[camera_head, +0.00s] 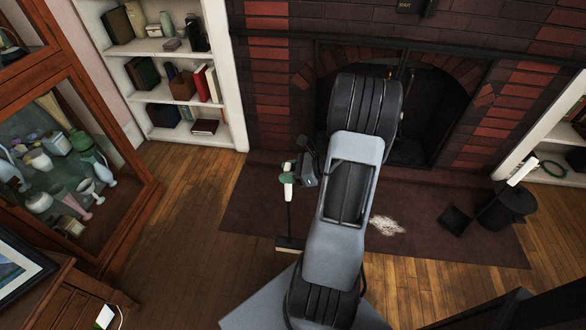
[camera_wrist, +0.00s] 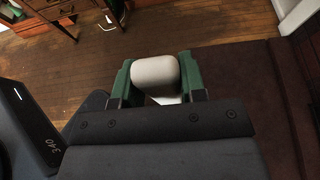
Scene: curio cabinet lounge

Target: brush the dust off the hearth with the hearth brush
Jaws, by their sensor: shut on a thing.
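My gripper (camera_head: 288,179) is shut on the hearth brush (camera_head: 290,215). In the wrist view the brush's pale rounded handle end (camera_wrist: 155,72) sits between my green finger pads (camera_wrist: 155,85). The brush hangs upright, its dark head with pale bristles (camera_head: 289,244) low at the front left part of the hearth. I cannot tell whether the bristles touch the surface. The hearth (camera_head: 250,215) is a dark reddish-brown slab before the fireplace. A whitish patch of dust (camera_head: 387,225) lies on it to the right of the brush, just past my arm, which hides part of the hearth.
A black dustpan (camera_head: 455,220) with a pale-ended handle and a dark bucket (camera_head: 514,203) stand at the hearth's right. A glass curio cabinet (camera_head: 65,165) with vases is at left. A white bookshelf (camera_head: 170,75) stands behind. Wooden floor (camera_head: 195,185) is clear between cabinet and hearth.

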